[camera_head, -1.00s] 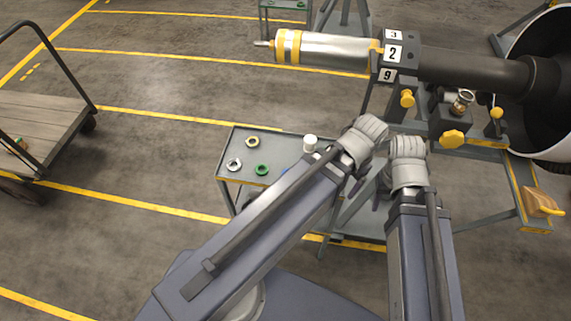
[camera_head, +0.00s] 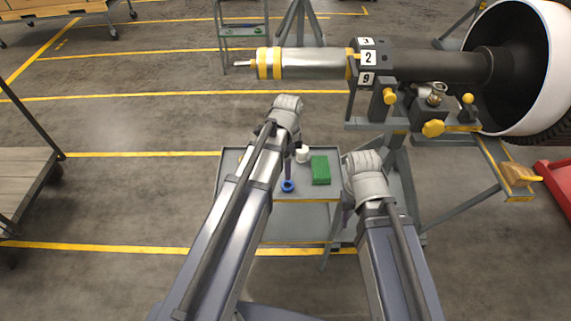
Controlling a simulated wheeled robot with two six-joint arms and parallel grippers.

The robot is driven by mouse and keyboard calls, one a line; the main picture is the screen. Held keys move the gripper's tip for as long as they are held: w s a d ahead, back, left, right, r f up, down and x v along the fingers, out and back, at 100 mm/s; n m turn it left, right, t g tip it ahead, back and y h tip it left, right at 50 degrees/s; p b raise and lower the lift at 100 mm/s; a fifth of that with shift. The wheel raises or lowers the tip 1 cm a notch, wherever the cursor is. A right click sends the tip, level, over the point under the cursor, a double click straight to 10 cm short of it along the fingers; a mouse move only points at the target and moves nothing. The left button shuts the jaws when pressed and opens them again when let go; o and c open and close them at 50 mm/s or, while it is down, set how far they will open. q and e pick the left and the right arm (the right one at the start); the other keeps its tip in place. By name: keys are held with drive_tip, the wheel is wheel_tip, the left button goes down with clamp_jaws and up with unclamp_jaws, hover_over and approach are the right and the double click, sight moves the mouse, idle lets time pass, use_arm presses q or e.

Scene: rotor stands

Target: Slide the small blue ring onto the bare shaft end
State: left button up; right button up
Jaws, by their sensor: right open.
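The small blue ring (camera_head: 288,186) is on the grey trolley top (camera_head: 310,188), just right of my left arm. The silver shaft (camera_head: 312,63) with yellow bands points left from the rotor stand; its thin bare end (camera_head: 243,63) is free. My left gripper is mostly hidden behind its arm; a dark purple part (camera_head: 288,166) shows just above the blue ring. I cannot tell whether it touches the ring or whether the jaws are open. My right gripper (camera_head: 346,213) is open, mostly covered by its own arm, at the trolley's right side, apart from the ring.
A green block (camera_head: 320,170) and a white round piece (camera_head: 302,155) are on the trolley. The rotor stand (camera_head: 400,115) and large white-rimmed drum (camera_head: 550,60) fill the right. A flat cart (camera_head: 25,205) is at left. Floor left of the trolley is clear.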

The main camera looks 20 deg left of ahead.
sight(287, 188)
use_arm(q)
wheel_tip(287, 188, down, 10)
drive_tip(key=b, duration=0.9)
drive_tip(key=shift+b, duration=0.3)
drive_tip(key=shift+r, duration=0.1)
drive_tip(key=c, duration=1.2)
wheel_tip(287, 188, up, 11)
drive_tip(key=p, duration=1)
drive_tip(key=shift+f+p, duration=0.2)
drive_tip(key=shift+p, duration=0.15)
drive_tip(key=shift+c, duration=0.2)
